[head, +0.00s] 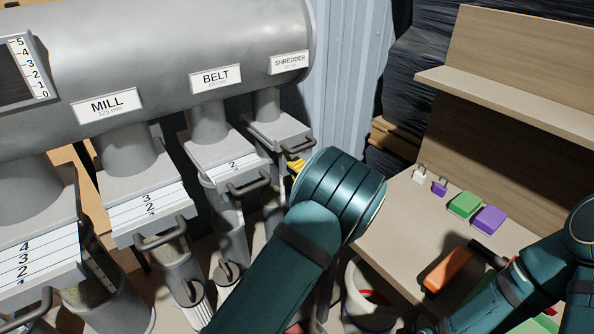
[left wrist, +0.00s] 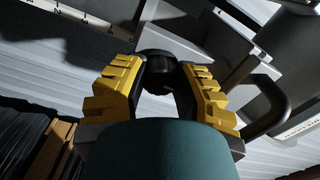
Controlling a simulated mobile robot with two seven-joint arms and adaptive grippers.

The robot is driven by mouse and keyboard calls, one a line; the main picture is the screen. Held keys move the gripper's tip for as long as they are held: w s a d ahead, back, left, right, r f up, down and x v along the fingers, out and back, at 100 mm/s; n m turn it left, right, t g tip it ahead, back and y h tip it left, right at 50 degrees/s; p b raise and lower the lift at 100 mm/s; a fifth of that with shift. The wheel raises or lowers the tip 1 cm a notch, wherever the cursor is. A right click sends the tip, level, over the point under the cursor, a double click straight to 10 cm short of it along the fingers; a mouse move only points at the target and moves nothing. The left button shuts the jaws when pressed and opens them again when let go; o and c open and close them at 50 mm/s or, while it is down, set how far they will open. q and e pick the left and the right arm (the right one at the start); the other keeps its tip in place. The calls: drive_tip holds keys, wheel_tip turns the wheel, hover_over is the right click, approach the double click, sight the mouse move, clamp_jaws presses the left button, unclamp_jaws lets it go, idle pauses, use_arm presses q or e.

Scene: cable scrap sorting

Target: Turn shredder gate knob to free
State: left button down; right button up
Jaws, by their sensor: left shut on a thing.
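The shredder label (head: 289,63) is on the grey duct, with the shredder gate (head: 278,130) on the pipe below it. A dark bar handle (head: 298,144) sticks out from the gate's front. My left gripper (head: 297,165) is just below that handle, mostly hidden behind my wrist; only a bit of yellow shows. In the left wrist view, its yellow-and-black fingers (left wrist: 160,82) are shut on a round black knob (left wrist: 157,65). The knob is hidden in the head view, and I cannot read its setting.
The belt gate (head: 222,160) and mill gate (head: 146,200) stand to the left, with protruding handles. In the left wrist view, a dark bar handle (left wrist: 272,105) is close to the right finger. At right, a bench (head: 405,222) holds padlocks, a green block (head: 464,204) and a purple block (head: 489,219).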

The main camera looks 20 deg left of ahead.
use_arm(q)
drive_tip(key=shift+a, duration=0.1)
drive_tip(key=c, duration=0.6)
unclamp_jaws()
drive_tip(key=shift+c, duration=0.2)
drive_tip(key=v, duration=1.2)
drive_tip(key=shift+s+f, duration=0.1)
